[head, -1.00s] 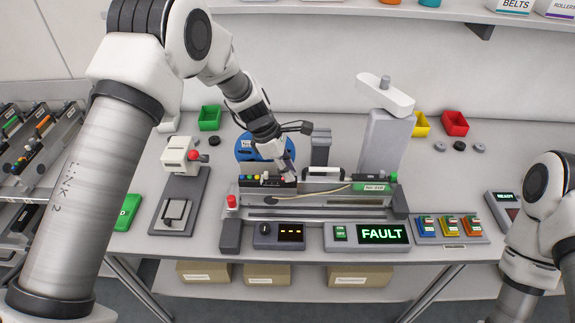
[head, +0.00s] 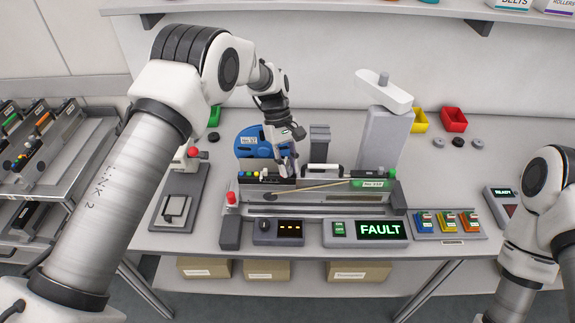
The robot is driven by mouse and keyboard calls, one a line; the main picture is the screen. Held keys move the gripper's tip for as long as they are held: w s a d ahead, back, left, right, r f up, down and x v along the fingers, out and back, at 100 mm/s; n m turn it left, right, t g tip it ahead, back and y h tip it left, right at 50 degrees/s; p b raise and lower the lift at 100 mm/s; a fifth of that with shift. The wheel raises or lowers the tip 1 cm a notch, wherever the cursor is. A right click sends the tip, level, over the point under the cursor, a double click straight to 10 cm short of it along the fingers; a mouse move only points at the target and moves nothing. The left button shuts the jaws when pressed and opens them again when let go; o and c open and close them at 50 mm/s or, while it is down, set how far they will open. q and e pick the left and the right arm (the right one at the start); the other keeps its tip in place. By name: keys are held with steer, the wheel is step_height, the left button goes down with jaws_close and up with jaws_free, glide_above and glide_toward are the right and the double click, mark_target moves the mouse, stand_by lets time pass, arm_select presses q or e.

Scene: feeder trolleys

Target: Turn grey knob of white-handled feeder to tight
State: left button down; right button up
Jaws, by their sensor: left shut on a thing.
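The feeder (head: 330,199) lies across the fixture on the bench, with a white handle (head: 325,167) on its top and a green labelled end at the right. Small coloured knobs sit along its left top. My left gripper (head: 289,172) points down onto the feeder's top, just left of the white handle. Its fingers are shut on a small part there, by its place the grey knob, which they largely hide. My right gripper is out of view; only part of that arm shows at the right.
A display reading FAULT (head: 380,230) and a dark control box (head: 278,232) stand in front of the feeder. A blue reel (head: 256,143) is behind it. A grey post (head: 385,140) rises behind right. A trolley (head: 60,155) with other feeders stands at the left.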

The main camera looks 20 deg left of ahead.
arm_select(q)
steer(key=shift+d+f+m+g+y, duration=0.15)
steer(key=shift+m+g+y, duration=0.35)
steer(key=shift+m, duration=1.1)
steer(key=c, duration=1)
jaws_free()
steer(key=shift+c, duration=0.2)
steer(key=shift+w+a, duration=0.1)
steer(key=shift+a, duration=0.1)
steer(key=shift+d, duration=0.1)
steer(key=v, duration=0.8)
